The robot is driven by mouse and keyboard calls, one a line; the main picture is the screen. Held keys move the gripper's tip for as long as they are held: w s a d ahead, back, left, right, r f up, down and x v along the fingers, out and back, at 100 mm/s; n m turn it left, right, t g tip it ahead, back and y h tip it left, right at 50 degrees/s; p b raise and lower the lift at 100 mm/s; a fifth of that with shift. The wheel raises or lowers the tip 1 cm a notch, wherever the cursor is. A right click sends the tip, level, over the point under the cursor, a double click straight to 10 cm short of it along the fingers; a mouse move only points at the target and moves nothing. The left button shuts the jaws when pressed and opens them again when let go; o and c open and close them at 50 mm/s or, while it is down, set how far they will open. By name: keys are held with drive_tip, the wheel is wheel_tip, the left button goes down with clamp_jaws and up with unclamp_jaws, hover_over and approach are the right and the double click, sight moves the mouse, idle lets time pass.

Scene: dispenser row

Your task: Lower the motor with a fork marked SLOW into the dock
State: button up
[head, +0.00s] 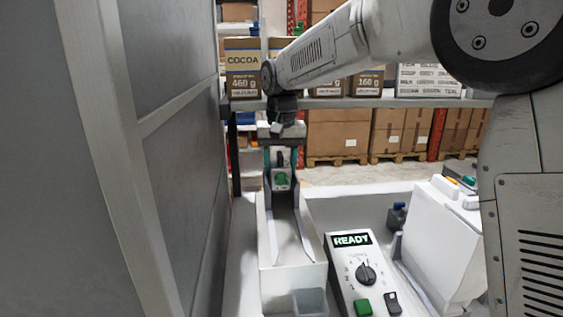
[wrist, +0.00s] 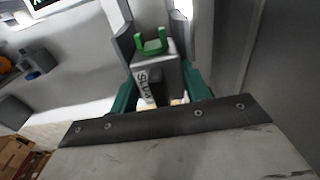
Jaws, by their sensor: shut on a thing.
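The motor (wrist: 168,72) is a grey block with a green two-pronged fork (wrist: 150,43) and a label reading SLOW. In the head view the fork (head: 282,179) shows small at the top of the white dispenser's chute. My gripper (wrist: 160,95) has its teal fingers on either side of the motor and is shut on it. In the head view my gripper (head: 281,158) hangs above the far end of the white dispenser (head: 282,270). The motor is between two upright grey side walls there. The dock is not clearly seen, and I cannot tell whether the motor touches it.
A control box (head: 360,270) with a READY display, a dial and buttons stands to the right of the dispenser. Another white unit (head: 440,235) stands further right. A grey panel (head: 175,130) closes off the left. Shelves with boxes are behind.

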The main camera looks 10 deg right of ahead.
sight(282, 177)
drive_tip(key=o, duration=1.2)
drive_tip(key=f, duration=0.3)
drive_tip(key=shift+s+d+f+g, duration=0.15)
drive_tip(key=shift+s+f+g, duration=0.05)
drive_tip(key=shift+s+g, duration=0.2)
drive_tip(key=shift+c, duration=0.2)
drive_tip(key=shift+w+r, duration=0.2)
drive_tip(key=shift+r, duration=0.25)
drive_tip(key=shift+o, duration=0.7)
drive_tip(key=shift+t, duration=0.4)
wheel_tip(282, 177, up, 10)
drive_tip(key=shift+r, duration=0.1)
drive_tip(key=f, duration=0.1)
drive_tip(key=s+f, duration=0.1)
drive_tip(key=s+f+n, duration=0.1)
drive_tip(key=shift+d+f+g, duration=0.15)
drive_tip(key=shift+d+g, duration=0.15)
drive_tip(key=s+d+f, duration=0.2)
drive_tip(key=s+d, duration=0.4)
drive_tip(key=s, duration=0.5)
drive_tip(key=s+d+f, duration=0.3)
drive_tip(key=s+d, duration=0.3)
drive_tip(key=s, duration=0.6)
drive_tip(key=s+d+f+m+t, duration=0.1)
drive_tip(key=s+d+f, duration=0.2)
drive_tip(key=s+d, duration=0.3)
drive_tip(key=s, duration=0.5)
drive_tip(key=shift+s+d, duration=0.15)
drive_tip(key=shift+s, duration=0.15)
